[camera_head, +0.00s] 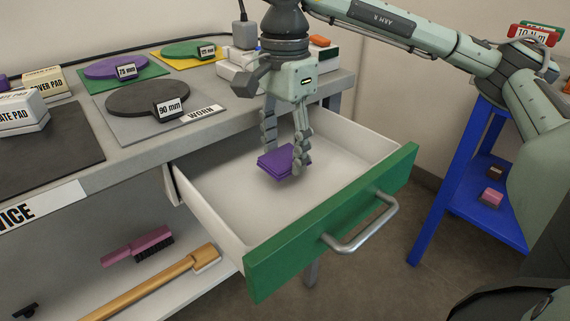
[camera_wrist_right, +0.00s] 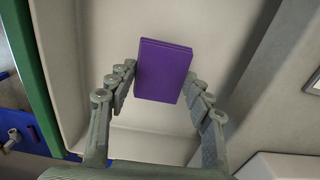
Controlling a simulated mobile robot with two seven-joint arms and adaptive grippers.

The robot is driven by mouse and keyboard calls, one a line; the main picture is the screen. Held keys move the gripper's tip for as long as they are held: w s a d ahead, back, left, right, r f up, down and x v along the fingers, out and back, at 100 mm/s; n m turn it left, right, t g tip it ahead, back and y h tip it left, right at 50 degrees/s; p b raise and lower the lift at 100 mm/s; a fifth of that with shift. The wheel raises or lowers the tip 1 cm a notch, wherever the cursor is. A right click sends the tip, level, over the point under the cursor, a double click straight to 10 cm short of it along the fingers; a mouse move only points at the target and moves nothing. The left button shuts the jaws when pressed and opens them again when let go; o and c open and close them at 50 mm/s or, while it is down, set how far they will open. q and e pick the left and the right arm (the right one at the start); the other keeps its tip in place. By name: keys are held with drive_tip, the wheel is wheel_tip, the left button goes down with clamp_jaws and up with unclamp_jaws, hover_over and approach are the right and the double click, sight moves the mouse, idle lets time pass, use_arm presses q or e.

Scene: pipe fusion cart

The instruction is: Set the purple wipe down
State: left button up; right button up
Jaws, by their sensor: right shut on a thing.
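The purple wipe (camera_head: 277,162) is a small folded pad inside the open drawer (camera_head: 340,207). My right gripper (camera_head: 284,157) reaches down into the drawer from above, with its fingers at the wipe. In the right wrist view the purple wipe (camera_wrist_right: 164,71) lies between the two fingertips of my right gripper (camera_wrist_right: 162,80), and the fingers are closed against its sides. Whether the wipe touches the drawer floor is hard to tell. My left gripper is not in view.
The drawer has a green front with a metal handle (camera_head: 360,225). Above it, the bench holds a dark disc (camera_head: 140,97) on a grey mat and purple and green discs. A blue stand (camera_head: 470,190) is at the right. The drawer floor around the wipe is clear.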

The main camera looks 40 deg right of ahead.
sight(285, 157)
wheel_tip(285, 157, down, 3)
drive_tip(key=shift+f, duration=0.15)
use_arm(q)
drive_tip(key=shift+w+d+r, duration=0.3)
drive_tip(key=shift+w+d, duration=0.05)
use_arm(e)
drive_tip(key=shift+f, duration=0.15)
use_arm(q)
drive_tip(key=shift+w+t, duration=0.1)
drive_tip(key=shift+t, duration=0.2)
use_arm(e)
drive_tip(key=o, duration=0.8)
